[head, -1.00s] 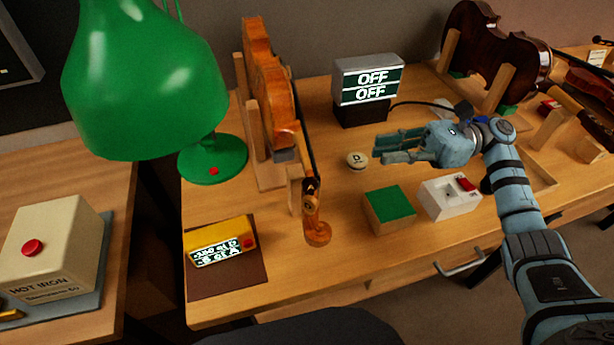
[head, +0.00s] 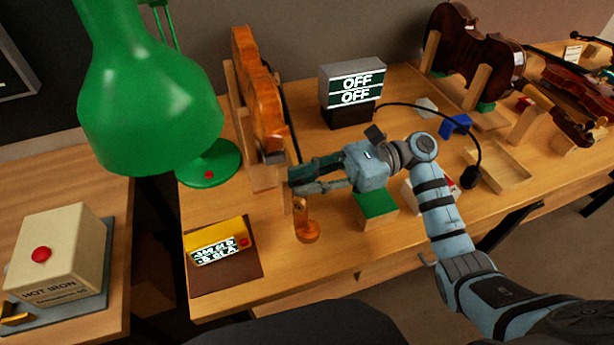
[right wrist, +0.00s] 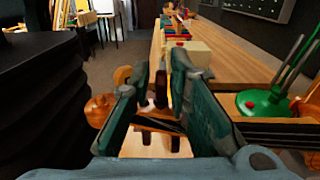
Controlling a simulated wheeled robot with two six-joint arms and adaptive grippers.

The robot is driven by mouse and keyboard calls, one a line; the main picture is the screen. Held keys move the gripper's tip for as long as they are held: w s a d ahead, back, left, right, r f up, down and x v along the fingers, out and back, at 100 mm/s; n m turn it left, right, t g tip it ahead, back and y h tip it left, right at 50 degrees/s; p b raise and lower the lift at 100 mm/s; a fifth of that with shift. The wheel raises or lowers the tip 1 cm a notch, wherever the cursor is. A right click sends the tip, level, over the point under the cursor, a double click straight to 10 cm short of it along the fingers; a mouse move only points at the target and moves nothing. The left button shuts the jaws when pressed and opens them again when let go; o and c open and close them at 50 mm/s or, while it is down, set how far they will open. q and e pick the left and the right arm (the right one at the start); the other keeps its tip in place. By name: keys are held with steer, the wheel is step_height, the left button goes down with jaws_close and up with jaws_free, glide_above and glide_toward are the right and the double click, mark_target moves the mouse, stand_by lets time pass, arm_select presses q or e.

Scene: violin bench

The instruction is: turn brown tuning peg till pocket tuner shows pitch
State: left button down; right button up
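The violin (head: 262,105) stands in a wooden stand, its scroll (head: 306,232) hanging low at the front. My right gripper (head: 296,182) is at the neck end, just above the scroll. In the right wrist view its fingers (right wrist: 162,80) are apart, with a dark brown peg (right wrist: 161,92) showing between them; I cannot tell whether they touch it. A lighter brown peg (right wrist: 122,76) and the scroll (right wrist: 100,110) show left of the fingers. A yellow device (head: 218,245) with a lit display, likely the pocket tuner, lies on a brown mat; its text is unclear. My left gripper is out of view.
A grey display box (head: 352,90) reads OFF twice. A green lamp (head: 150,100) overhangs the left. A green-topped block (head: 376,206) stands below my right forearm, near a partly hidden white box (head: 409,196). A wooden tray (head: 498,168) and more violins are at right.

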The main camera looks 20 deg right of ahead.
steer(key=shift+c, duration=0.3)
steer(key=shift+w, duration=0.1)
jaws_close()
steer(key=shift+m+t, duration=0.4)
steer(key=shift+t, duration=0.2)
steer(key=m+t, duration=0.1)
steer(key=t, duration=0.1)
steer(key=m+t, duration=0.1)
steer(key=t, duration=0.1)
steer(key=shift+s+m+p, duration=0.3)
steer(key=shift+p, duration=0.1)
steer(key=m+t+h+p, duration=0.1)
steer(key=t, duration=0.1)
steer(key=m+t+h+p, duration=0.1)
steer(key=t, duration=0.1)
steer(key=shift+s+a+r+m, duration=0.1)
steer(key=shift+s+r+m, duration=0.05)
steer(key=shift+m, duration=0.25)
steer(key=shift+m+t+h+p, duration=0.7)
steer(key=shift+m+t, duration=0.2)
steer(key=shift+t, duration=0.4)
